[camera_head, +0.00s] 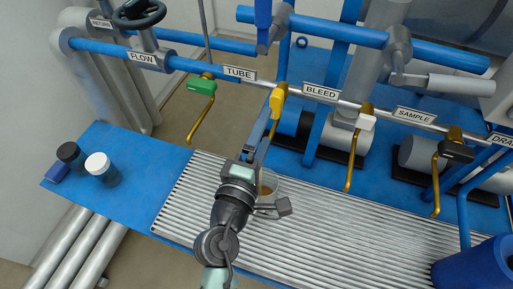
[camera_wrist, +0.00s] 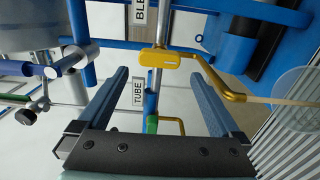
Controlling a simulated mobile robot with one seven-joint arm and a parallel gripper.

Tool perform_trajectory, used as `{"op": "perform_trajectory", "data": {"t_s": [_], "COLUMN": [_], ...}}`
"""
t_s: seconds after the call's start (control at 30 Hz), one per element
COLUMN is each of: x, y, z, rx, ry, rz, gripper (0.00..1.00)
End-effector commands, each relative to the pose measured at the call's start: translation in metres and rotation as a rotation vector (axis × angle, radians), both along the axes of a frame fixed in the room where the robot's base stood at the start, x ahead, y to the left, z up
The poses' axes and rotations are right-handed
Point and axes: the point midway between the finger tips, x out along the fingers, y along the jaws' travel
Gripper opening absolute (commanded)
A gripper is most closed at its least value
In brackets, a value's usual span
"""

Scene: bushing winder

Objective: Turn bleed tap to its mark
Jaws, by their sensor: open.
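The yellow-handled bleed tap (camera_head: 278,98) sits on the pipe left of the BLEED plate (camera_head: 320,92). In the wrist view its yellow handle (camera_wrist: 157,61) lies just beyond my fingertips, roughly centred between them, with a brass spout to the right. My gripper (camera_head: 266,122) is open and reaches up to this tap from below; it also shows in the wrist view (camera_wrist: 158,76). No contact with the handle is visible. A thin pale line runs from the spout end toward a clear cup (camera_wrist: 303,112). I cannot make out a mark.
A green tap (camera_head: 202,86) is to the left; a white tap (camera_head: 366,118) and a black tap (camera_head: 455,151) are to the right. The clear cup with brown contents stands on the ribbed tray (camera_head: 345,232) behind my wrist. Two jars stand on the blue bench (camera_head: 140,205).

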Motion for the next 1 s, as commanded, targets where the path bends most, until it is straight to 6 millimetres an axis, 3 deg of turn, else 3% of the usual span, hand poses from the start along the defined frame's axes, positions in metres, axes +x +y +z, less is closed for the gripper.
{"op": "perform_trajectory", "data": {"t_s": [0.1,0.3,1.0], "x": [-0.021,-0.039,-0.042], "y": [0.006,0.010,0.011], "z": [-0.002,-0.001,0.000], "rx": [0.000,0.000,-0.001], "ry": [0.002,0.002,0.000], "rz": [0.001,0.000,0.000], "gripper": [1.00,1.00,1.00]}}
